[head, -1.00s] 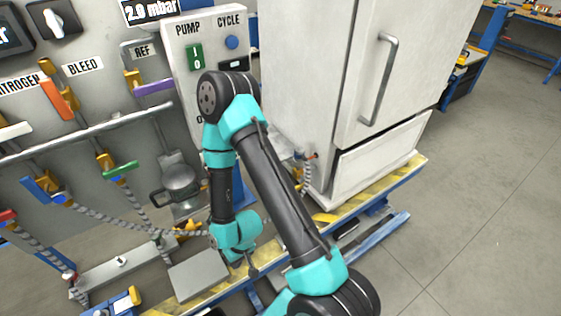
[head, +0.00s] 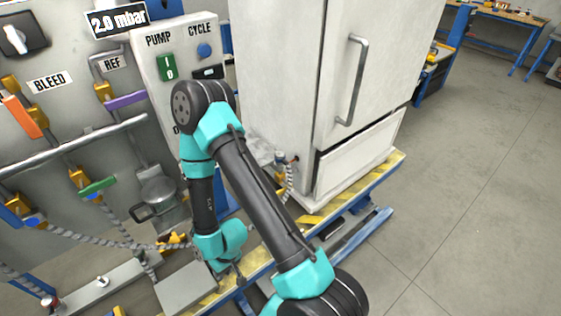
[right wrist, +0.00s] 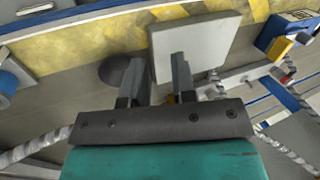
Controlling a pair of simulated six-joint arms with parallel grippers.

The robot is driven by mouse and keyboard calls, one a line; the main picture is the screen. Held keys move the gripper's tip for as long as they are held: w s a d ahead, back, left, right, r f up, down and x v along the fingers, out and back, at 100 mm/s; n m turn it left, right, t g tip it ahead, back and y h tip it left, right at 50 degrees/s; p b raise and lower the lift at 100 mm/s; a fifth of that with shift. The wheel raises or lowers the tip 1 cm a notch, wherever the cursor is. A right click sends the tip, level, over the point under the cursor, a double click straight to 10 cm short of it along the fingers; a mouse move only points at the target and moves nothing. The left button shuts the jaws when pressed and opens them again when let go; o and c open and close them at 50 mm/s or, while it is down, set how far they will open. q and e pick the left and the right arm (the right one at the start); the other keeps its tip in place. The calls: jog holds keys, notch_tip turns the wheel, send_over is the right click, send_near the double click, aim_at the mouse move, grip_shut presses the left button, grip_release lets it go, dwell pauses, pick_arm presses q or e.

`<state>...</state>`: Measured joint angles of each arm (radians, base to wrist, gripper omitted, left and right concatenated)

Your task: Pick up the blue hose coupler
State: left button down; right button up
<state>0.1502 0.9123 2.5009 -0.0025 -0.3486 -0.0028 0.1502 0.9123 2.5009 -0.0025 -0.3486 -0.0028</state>
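A blue fitting (head: 36,222) sits at a brass valve at the left of the head view, where a grey braided hose begins. I cannot tell surely whether it is the blue hose coupler. My right gripper (head: 238,274) points down beside a grey plate (head: 185,289), well to the right of that fitting. In the right wrist view its two fingers (right wrist: 156,72) are apart with nothing between them, in front of the same grey plate (right wrist: 198,46). A blue and yellow part (right wrist: 285,37) shows at the upper right there. My left gripper is not in view.
A white cabinet (head: 275,90) stands behind my right arm on a yellow-edged bench. The panel with green (head: 98,187) and orange (head: 20,116) handles and a rail is at left. A metal pot (head: 158,193) and crossing hoses (head: 120,241) lie between.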

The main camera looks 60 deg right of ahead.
jog(key=o, duration=1.4)
